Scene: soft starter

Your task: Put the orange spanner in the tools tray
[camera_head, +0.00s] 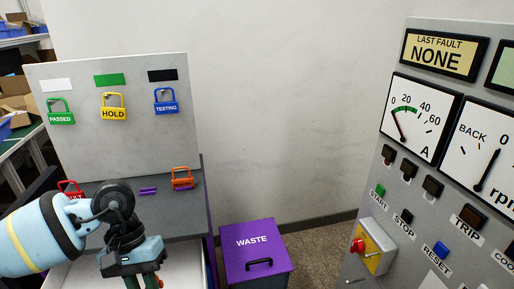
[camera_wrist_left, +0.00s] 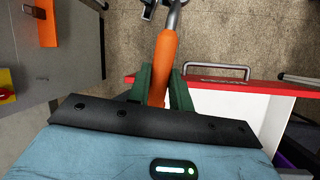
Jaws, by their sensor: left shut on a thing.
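My left gripper (camera_wrist_left: 161,82) is shut on the orange handle of the spanner (camera_wrist_left: 163,58) in the left wrist view. The spanner's grey metal head points away from the gripper and is partly cut off by the top edge. In the head view my left gripper (camera_head: 144,282) is low on the left, cut off by the bottom edge, and the spanner cannot be made out. An open white drawer or tray (camera_head: 184,266) lies below and around the gripper.
A grey bench top (camera_head: 210,222) behind the gripper holds an orange padlock (camera_head: 183,179) and a red padlock (camera_head: 70,188). A board (camera_head: 150,130) with several coloured padlocks stands behind. A purple waste bin (camera_head: 256,258) is to the right, then a control panel (camera_head: 400,180).

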